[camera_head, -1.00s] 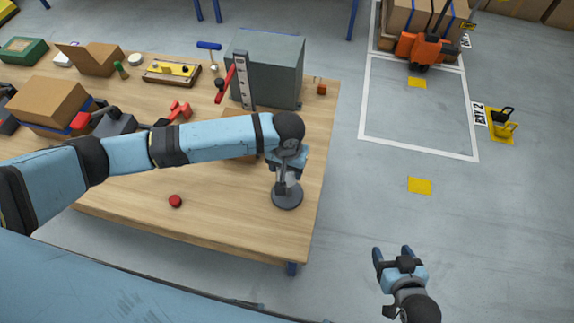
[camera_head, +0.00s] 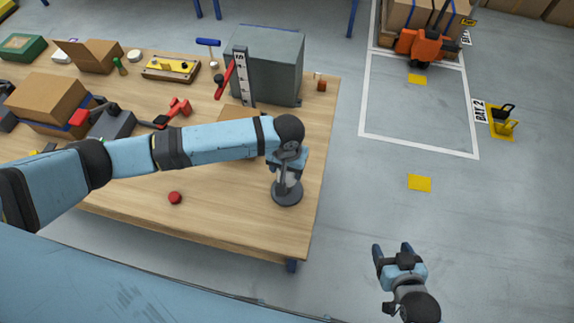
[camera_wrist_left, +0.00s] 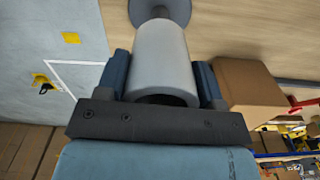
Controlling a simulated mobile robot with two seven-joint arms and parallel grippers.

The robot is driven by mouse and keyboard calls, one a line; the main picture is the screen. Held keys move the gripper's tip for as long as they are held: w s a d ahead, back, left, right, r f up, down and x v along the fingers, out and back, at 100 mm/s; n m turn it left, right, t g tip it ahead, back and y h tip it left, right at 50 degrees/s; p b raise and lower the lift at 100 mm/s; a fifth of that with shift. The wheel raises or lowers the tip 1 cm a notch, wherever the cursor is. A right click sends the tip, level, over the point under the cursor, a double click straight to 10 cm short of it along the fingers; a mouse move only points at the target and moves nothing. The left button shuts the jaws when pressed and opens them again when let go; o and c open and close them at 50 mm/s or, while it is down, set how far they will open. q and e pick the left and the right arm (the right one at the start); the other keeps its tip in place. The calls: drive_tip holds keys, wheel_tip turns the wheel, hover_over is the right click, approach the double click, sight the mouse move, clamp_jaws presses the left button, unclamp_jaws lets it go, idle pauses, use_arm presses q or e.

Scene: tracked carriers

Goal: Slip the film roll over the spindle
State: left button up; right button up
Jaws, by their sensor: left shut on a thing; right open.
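The pale grey film roll (camera_head: 291,179) is a hollow cylinder, held upright at the right end of the workbench. My left gripper (camera_head: 287,166) is shut on it, a finger on each side, as the left wrist view shows with the roll (camera_wrist_left: 163,58). The spindle (camera_head: 287,196) stands on a round dark base directly below the roll. In the left wrist view the spindle's base (camera_wrist_left: 178,12) shows past the roll's far end, in line with it. How far the post is inside the roll is hidden. My right gripper (camera_head: 393,251) is open and empty, off the bench.
The wooden workbench (camera_head: 235,228) has a red ball-like knob (camera_head: 175,198) near its front. A grey box (camera_head: 275,68) with an upright scale (camera_head: 243,78) stands behind my left arm. A cardboard box (camera_wrist_left: 247,84) is beside the gripper.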

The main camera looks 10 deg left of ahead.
use_arm(q)
drive_tip(key=shift+f, duration=0.25)
idle(0.4)
drive_tip(key=shift+f+b, duration=0.35)
drive_tip(key=shift+f, duration=0.65)
drive_tip(key=o, duration=1.2)
